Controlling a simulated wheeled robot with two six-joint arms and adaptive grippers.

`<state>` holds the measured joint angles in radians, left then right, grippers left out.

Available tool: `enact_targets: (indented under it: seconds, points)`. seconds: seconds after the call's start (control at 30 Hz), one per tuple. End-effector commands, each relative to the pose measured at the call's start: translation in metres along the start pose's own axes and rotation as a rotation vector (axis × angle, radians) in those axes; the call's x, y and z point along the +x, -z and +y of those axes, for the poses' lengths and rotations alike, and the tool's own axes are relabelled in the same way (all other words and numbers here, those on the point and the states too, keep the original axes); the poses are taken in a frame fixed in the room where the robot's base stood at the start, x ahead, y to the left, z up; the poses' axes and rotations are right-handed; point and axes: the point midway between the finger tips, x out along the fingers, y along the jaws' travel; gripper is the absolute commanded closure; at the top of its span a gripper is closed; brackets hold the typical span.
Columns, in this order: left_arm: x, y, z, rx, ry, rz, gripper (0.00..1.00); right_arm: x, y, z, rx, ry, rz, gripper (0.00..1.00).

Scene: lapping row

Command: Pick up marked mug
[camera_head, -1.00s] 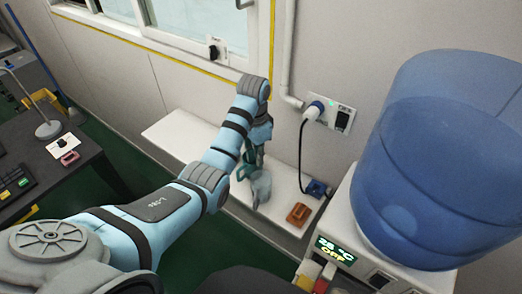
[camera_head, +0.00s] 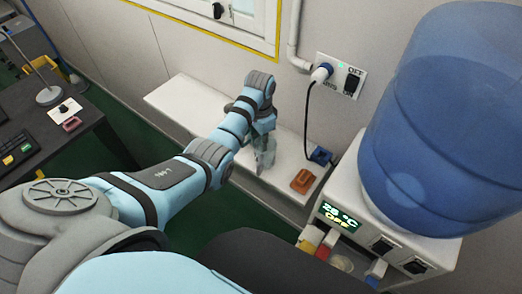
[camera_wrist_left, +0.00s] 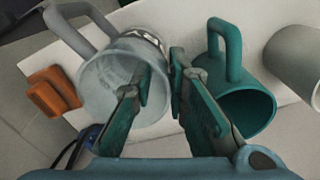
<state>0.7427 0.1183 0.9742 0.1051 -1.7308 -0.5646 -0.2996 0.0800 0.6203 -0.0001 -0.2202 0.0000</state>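A grey mug (camera_wrist_left: 110,82) with dark markings on its side, its opening facing the camera, shows in the left wrist view. It also shows in the head view (camera_head: 266,158), on the white shelf and partly hidden by my gripper. My left gripper (camera_wrist_left: 160,72) has its fingers apart. One finger overlaps the grey mug's opening, and the other is just right of its wall. I cannot tell whether they touch it. A teal mug (camera_wrist_left: 247,103) is right of the fingers. In the head view my left gripper (camera_head: 258,140) is at the mug. My right gripper is not in view.
A pale mug (camera_wrist_left: 297,62) is at the wrist view's right edge. An orange block (camera_head: 303,181) lies on the white shelf (camera_head: 185,97) by a blue plug (camera_head: 320,155). A water dispenser with a blue bottle (camera_head: 440,120) stands right. A dark desk (camera_head: 85,125) is left.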

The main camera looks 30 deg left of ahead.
Motion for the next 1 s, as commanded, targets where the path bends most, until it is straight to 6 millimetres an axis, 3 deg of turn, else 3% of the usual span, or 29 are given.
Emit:
enact_targets:
  seconds: [0.1, 0.3, 0.6, 0.7, 1.0]
  points:
    - [0.023, 0.000, 0.000, 0.000, -0.001, -0.001, 0.85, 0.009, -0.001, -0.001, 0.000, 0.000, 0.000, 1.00]
    - [0.041, 0.000, 0.000, 0.000, 0.000, 0.000, 0.85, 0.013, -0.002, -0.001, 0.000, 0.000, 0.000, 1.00]
    - [0.042, 0.000, 0.000, 0.000, 0.000, 0.000, 0.85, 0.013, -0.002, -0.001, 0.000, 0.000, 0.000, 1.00]
    - [0.041, 0.000, 0.000, 0.000, 0.000, 0.000, 1.00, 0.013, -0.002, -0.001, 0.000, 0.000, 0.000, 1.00]
    - [0.041, -0.001, 0.000, 0.000, 0.000, 0.000, 1.00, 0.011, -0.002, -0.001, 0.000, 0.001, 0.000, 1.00]
